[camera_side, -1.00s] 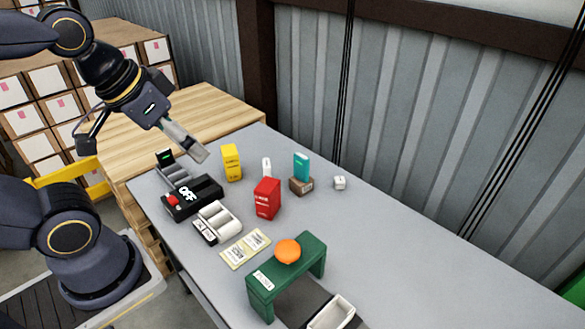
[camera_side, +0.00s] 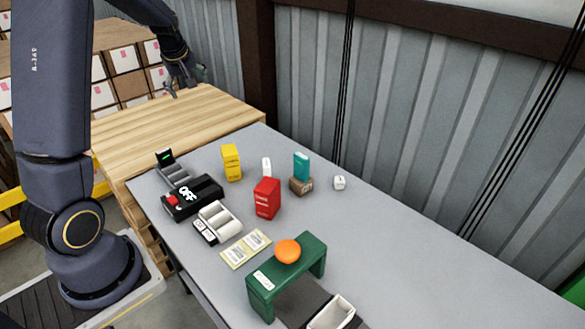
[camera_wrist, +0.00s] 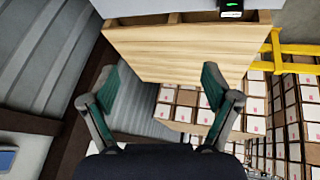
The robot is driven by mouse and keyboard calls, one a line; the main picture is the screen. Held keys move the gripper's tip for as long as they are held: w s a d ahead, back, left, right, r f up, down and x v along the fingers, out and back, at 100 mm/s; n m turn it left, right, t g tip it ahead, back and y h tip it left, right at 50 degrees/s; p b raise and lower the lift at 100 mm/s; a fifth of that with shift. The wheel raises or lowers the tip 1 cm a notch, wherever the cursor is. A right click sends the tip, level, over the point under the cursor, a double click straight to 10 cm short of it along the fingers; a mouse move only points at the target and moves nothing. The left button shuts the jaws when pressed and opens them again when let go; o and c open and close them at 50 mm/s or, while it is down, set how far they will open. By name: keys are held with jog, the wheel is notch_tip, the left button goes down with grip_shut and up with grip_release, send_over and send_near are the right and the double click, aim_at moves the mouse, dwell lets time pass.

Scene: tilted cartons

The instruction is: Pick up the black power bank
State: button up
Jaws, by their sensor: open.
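The black power bank (camera_side: 164,156), a small black block with a green light, stands at the far left end of the grey table, at the end of a grey slotted rack (camera_side: 176,175). In the wrist view, the power bank (camera_wrist: 231,9) is cut off by the top edge. My gripper (camera_side: 187,84) is open and empty. It hangs above the wooden surface beyond the table's far left end, well apart from the power bank. Its two green-padded fingers (camera_wrist: 160,82) are spread wide in the wrist view.
A black box marked OFF (camera_side: 192,197) with a red button stands close to the rack. Yellow (camera_side: 231,162), red (camera_side: 267,198) and teal (camera_side: 301,165) cartons stand farther right. A green bridge (camera_side: 287,275) carries an orange ball (camera_side: 288,251). A corrugated wall runs behind.

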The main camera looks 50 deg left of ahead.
jog(key=s+a+f+n+g, duration=0.1)
jog(key=s+a+f+g, duration=0.1)
jog(key=s+a+f, duration=0.45)
jog(key=n+g, duration=0.1)
jog(key=g, duration=0.1)
send_near(163, 151)
jog(key=x, duration=0.7)
jog(key=shift+s+a+r, duration=0.15)
jog(key=shift+a+r, duration=0.05)
jog(key=shift+a, duration=0.05)
jog(key=shift+d+x, duration=0.15)
jog(key=shift+x, duration=1.35)
jog(key=shift+d+x, duration=0.15)
jog(key=shift+x, duration=1.35)
jog(key=shift+w+f, duration=0.1)
jog(key=shift+w, duration=0.15)
jog(key=c, duration=1.4)
